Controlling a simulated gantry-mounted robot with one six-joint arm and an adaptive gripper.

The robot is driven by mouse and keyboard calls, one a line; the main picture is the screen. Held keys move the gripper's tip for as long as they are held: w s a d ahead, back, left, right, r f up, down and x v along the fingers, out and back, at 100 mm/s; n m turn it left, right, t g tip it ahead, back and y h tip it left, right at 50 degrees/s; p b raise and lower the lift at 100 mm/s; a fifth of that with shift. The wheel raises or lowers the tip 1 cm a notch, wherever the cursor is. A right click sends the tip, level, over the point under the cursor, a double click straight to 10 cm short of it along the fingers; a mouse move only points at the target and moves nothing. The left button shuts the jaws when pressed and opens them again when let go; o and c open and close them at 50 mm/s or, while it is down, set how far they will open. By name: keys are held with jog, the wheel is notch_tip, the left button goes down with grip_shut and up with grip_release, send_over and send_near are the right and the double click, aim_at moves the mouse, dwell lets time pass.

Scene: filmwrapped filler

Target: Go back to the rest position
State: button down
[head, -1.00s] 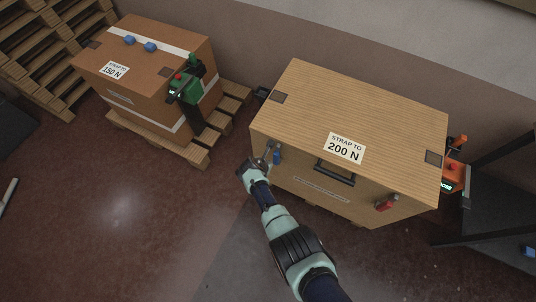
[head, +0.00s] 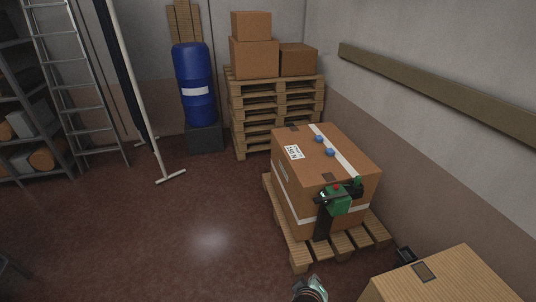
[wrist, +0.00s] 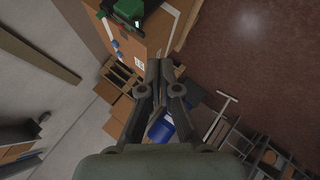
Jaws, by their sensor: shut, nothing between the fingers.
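My gripper (wrist: 158,72) shows in the wrist view with its two dark fingers together and nothing between them. In the head view only a small piece of my arm shows at the bottom edge; the fingers are not clearly seen there. The cardboard box (head: 301,188) with a 150 N label stands on a wooden pallet (head: 298,255), and a green strapping tool (head: 338,203) sits at its front. The box (wrist: 156,37) and the green tool (wrist: 128,10) also show in the wrist view, apart from my fingers.
A wood-grain crate (head: 445,280) is at the lower right. Behind stand stacked pallets (head: 275,105) with cartons, a blue drum (head: 193,85), a white pole stand (head: 130,90), a ladder (head: 70,80) and shelving. The floor (head: 150,235) at the left is clear.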

jog(key=s+a+r+m+t+y, duration=0.2)
jog(key=s+a+r+m, duration=0.1)
jog(key=s+a+r, duration=0.5)
jog(key=s+a+r+m+t+y, duration=0.2)
jog(key=s+a+r+m, duration=0.1)
jog(key=a+r, duration=0.5)
notch_tip(320, 180, up, 24)
jog(key=d+p, duration=0.2)
jog(key=p, duration=2.1)
